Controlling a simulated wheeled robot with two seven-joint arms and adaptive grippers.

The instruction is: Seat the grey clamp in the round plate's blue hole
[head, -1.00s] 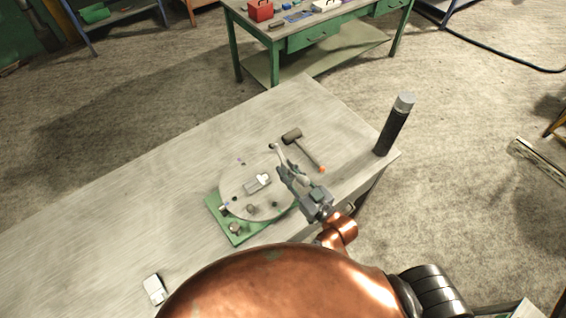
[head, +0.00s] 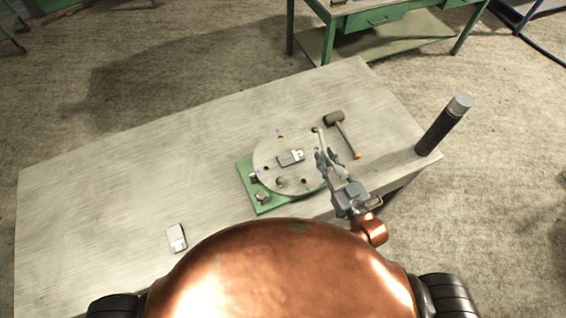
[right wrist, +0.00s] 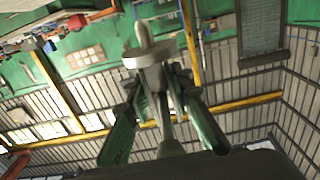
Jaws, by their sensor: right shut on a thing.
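The round plate (head: 270,148) is pale grey and lies on a green base (head: 249,186) on the workbench. It has several small dark holes. A small bluish mark (head: 257,171) shows at its left edge, and a purple-blue one (head: 279,133) at its far edge. My right gripper (head: 323,160) is over the plate's right edge, shut on a pale grey piece, apparently the grey clamp (right wrist: 146,58). In the right wrist view the piece has a round flange and a rounded tip between the fingers. Its height above the plate is unclear. My left gripper is not in view.
A grey block with a white end (head: 290,158) sits on the plate. A similar block (head: 176,238) lies at the bench's near left. A mallet (head: 341,132) lies right of the plate. A black cylinder (head: 444,124) stands at the right corner. The bench's left is mostly clear.

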